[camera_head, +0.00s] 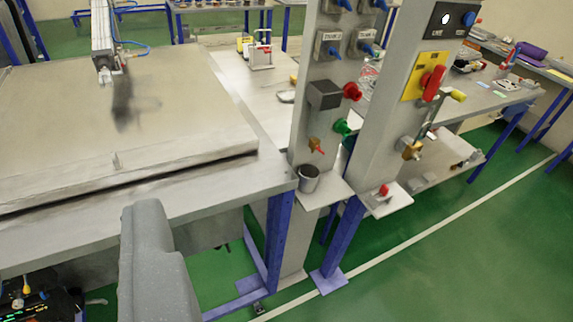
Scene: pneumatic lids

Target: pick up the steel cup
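The steel cup (308,179) is a small, dark grey open-topped cup. My gripper (150,225) shows only as a grey rounded part at the lower left. It is apart from the cup, to its left and lower in the picture. Its fingertips cannot be made out separately, and I see nothing held.
A second post (385,120) stands to the right. A large workbench (140,120) fills the left. Green floor (440,245) is open at lower right.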

